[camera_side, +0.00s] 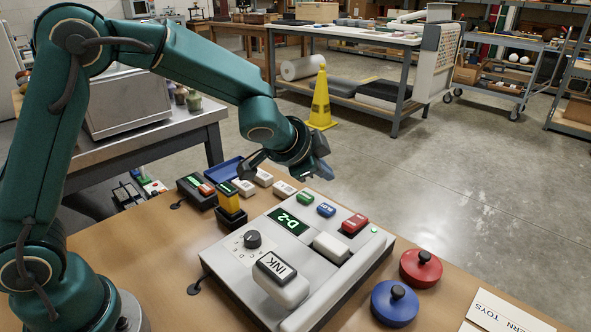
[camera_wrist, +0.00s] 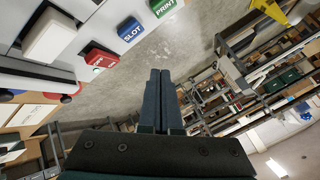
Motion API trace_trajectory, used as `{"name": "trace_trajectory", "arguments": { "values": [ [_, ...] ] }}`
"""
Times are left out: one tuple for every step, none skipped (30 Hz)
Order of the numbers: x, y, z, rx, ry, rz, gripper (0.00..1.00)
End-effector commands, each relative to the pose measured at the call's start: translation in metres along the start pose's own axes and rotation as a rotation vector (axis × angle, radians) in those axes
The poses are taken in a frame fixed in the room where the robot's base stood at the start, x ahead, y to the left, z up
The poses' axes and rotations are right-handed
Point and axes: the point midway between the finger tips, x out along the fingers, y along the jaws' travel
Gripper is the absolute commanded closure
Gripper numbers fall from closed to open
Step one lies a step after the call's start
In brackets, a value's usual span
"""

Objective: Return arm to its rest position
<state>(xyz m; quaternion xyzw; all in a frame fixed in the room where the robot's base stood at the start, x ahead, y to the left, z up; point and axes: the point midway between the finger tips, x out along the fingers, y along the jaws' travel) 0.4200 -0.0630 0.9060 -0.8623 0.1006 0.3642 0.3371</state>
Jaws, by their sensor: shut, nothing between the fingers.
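My gripper (camera_side: 322,158) is raised above the far edge of the wooden table in the side view, and it points to the right. In the wrist view my gripper's two dark fingers (camera_wrist: 160,75) lie side by side, shut with nothing between them. It touches nothing that I can see. The arm is bent over the left part of the table. Below and in front of the gripper is a pale control box (camera_side: 330,212) with a green D-2 display, a dial, an INK block and small coloured blocks.
A red lidded pot (camera_side: 421,268) and a blue one (camera_side: 394,303) stand at the table's right. Small black units and a blue tray (camera_side: 226,169) lie at the back left. The air around the gripper looks clear.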

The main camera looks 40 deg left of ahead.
Motion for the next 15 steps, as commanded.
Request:
{"name": "trace_trajectory", "arguments": {
  "values": [
    [0.0,0.0,0.0,0.0,0.0,0.0,1.0],
    [0.0,0.0,0.0,0.0,0.0,0.0,1.0],
    [0.0,0.0,0.0,0.0,0.0,0.0,1.0],
    [0.0,0.0,0.0,0.0,0.0,0.0,1.0],
    [0.0,0.0,0.0,0.0,0.0,0.0,1.0],
    [0.0,0.0,0.0,0.0,0.0,0.0,1.0],
    [0.0,0.0,0.0,0.0,0.0,0.001,1.0],
    [0.0,0.0,0.0,0.0,0.0,0.001,1.0],
    [0.0,0.0,0.0,0.0,0.0,0.001,1.0],
    [0.0,0.0,0.0,0.0,-0.001,0.0,1.0],
    [0.0,-0.001,0.0,-0.003,0.0,-0.002,1.0],
    [-0.003,-0.004,-0.002,-0.006,0.007,-0.009,1.0],
    [-0.005,-0.008,-0.004,-0.01,0.015,-0.017,1.0],
    [-0.009,-0.013,-0.007,-0.016,0.026,-0.027,1.0],
    [-0.017,-0.02,-0.011,-0.024,0.042,-0.043,1.0]
  ]
}}
